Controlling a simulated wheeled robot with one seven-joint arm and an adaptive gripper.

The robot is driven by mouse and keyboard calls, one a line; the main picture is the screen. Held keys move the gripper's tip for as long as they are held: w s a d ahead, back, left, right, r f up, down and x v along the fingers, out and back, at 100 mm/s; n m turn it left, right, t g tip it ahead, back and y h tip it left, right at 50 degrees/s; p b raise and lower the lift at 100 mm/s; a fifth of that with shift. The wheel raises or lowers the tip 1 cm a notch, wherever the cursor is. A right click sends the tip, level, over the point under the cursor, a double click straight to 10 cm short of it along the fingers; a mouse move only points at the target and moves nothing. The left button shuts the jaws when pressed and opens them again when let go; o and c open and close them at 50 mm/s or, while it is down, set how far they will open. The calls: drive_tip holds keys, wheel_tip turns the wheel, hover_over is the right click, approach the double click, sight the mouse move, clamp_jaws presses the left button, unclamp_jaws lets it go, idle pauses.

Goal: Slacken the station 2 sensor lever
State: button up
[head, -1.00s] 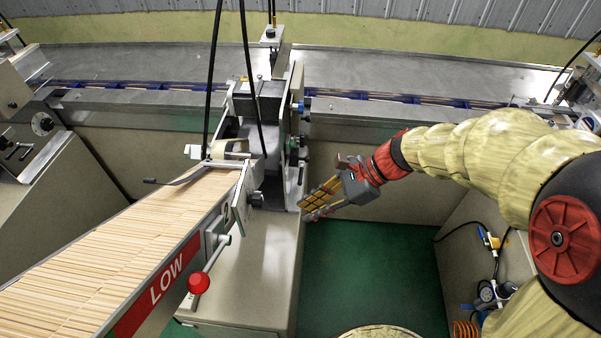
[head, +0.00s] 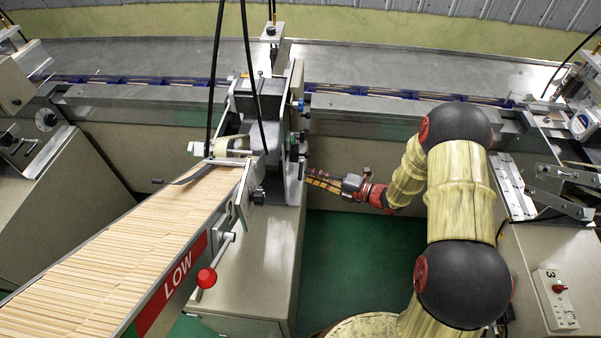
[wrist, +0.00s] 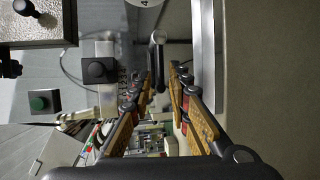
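The station 2 machine (head: 268,110) stands left of centre in the head view, with small coloured knobs (head: 300,106) on its right side. My gripper (head: 310,179) points left at that side, just below the knobs. In the wrist view, my gripper (wrist: 163,76) has its two fingers apart. A grey lever-like bar with a rounded end (wrist: 157,40) shows between and just beyond the fingertips; it may be the sensor lever. I cannot tell whether a finger touches it. The head view does not show this lever clearly.
A sloped stick feeder (head: 130,255) with a red LOW sign (head: 176,277) and a red ball handle (head: 206,278) lies left. Black cables (head: 214,80) hang ahead. The wrist view shows a black knob (wrist: 97,70) and a green button (wrist: 38,103). The green floor (head: 350,260) is open.

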sight(300, 171)
drive_tip(key=shift+b+x, duration=0.45)
drive_tip(key=shift+x, duration=2.15)
drive_tip(key=c, duration=0.3)
clamp_jaws()
